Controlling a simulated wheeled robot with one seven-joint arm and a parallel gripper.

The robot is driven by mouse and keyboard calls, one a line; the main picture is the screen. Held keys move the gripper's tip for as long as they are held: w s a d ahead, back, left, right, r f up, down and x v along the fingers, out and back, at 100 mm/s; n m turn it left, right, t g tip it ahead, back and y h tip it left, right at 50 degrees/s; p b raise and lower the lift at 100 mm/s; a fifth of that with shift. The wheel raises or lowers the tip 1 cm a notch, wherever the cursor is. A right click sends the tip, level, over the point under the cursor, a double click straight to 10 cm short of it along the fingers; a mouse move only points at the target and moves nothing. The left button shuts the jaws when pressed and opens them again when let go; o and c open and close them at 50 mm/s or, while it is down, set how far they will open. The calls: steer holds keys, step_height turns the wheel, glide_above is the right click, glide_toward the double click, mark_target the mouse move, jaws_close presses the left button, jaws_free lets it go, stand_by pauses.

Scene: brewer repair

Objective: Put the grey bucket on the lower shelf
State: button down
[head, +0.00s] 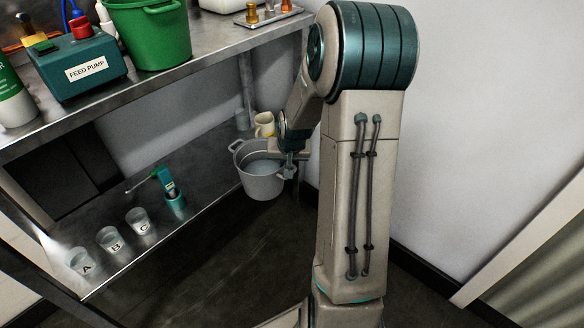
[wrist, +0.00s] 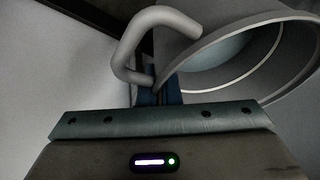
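The grey bucket (head: 262,186) is upright at the right end of the lower shelf (head: 190,222), overlapping its front edge in the head view. I cannot tell whether its base touches the shelf. It has two loop handles and a pale blue-grey inside. My gripper (head: 289,168) is at the bucket's right handle. In the wrist view the bucket's rim (wrist: 225,45) is at upper right, and the handle (wrist: 140,45) runs down to the blue fingers of my gripper (wrist: 158,95), which look closed on it. The fingertips are partly hidden.
On the lower shelf stand cups A (head: 80,262), B (head: 111,240) and C (head: 141,221), and a teal device (head: 171,192). A cream mug (head: 264,124) is behind the bucket. The upper shelf holds a green bucket (head: 150,35) and a feed pump (head: 80,70).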

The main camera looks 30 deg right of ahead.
steer(key=shift+w+a+f+b, duration=0.1)
steer(key=shift+w+a+f, duration=0.65)
steer(key=shift+w, duration=2.05)
steer(key=shift+w+a+f+b, duration=0.1)
steer(key=shift+w+a, duration=1.2)
steer(key=shift+w, duration=1.55)
steer(key=shift+w+a+f+b, duration=0.1)
steer(key=shift+w+a+f, duration=0.65)
steer(key=shift+w, duration=2.05)
steer(key=shift+a+r, duration=0.3)
steer(key=c, duration=1.6)
jaws_free()
steer(key=shift+o, duration=0.2)
